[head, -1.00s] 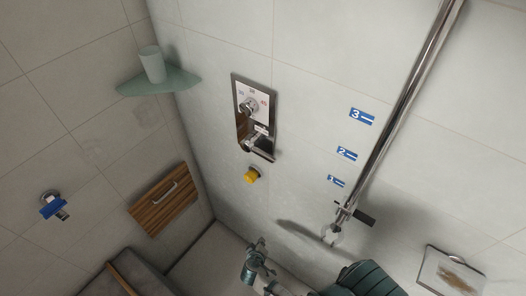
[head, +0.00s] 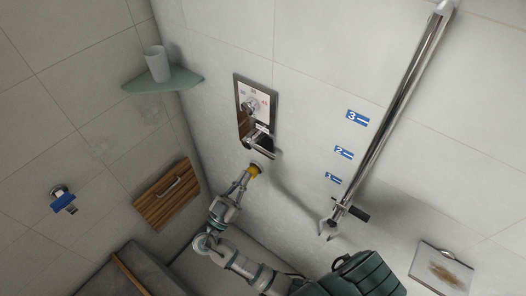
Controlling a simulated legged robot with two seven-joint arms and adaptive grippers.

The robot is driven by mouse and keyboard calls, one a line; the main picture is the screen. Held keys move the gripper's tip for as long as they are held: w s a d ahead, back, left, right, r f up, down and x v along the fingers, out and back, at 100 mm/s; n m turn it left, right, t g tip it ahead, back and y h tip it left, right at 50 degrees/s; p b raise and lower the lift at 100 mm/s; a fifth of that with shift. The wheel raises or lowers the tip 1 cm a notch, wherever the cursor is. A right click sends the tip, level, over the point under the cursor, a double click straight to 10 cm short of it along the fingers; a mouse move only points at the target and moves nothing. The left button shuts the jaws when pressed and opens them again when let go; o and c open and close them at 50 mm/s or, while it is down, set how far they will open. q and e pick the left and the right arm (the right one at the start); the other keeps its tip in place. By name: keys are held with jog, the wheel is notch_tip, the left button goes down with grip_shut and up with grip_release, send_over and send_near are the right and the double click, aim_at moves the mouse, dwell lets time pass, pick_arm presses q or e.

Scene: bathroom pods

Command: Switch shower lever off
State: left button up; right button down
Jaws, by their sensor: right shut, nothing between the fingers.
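The chrome shower lever (head: 263,148) sticks out at the lower end of the shower panel (head: 243,126) on the tiled wall, pointing down to the right. A round chrome dial (head: 249,105) sits above it on the same panel. My right gripper (head: 246,174) is shut and empty, reaching up from below. My left gripper is not in view.
A chrome rail (head: 395,112) runs up the wall on the right, with blue number labels (head: 358,117) beside it. A corner shelf (head: 173,81) holds a cup (head: 157,63). A wooden panel with a handle (head: 167,193) is at the left. The wall around the lever is clear.

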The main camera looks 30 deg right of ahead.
aim_at(260, 150)
jog(key=p+x, duration=0.4)
jog(key=x, duration=0.5)
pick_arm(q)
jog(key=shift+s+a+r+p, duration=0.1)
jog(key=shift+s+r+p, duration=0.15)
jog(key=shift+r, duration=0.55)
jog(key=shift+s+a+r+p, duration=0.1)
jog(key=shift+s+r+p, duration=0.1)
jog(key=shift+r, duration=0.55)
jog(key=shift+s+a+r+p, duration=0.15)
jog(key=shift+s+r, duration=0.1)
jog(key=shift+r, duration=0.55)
pick_arm(e)
jog(key=shift+w+d+f, duration=0.1)
jog(key=shift+d+f, duration=0.15)
jog(key=shift+f, duration=0.35)
jog(key=shift+w+d+f, duration=0.15)
jog(key=shift+d+f, duration=0.15)
jog(key=shift+f, duration=0.3)
jog(key=shift+w+d+f, duration=0.1)
jog(key=shift+d+f, duration=0.15)
jog(key=shift+f, duration=0.35)
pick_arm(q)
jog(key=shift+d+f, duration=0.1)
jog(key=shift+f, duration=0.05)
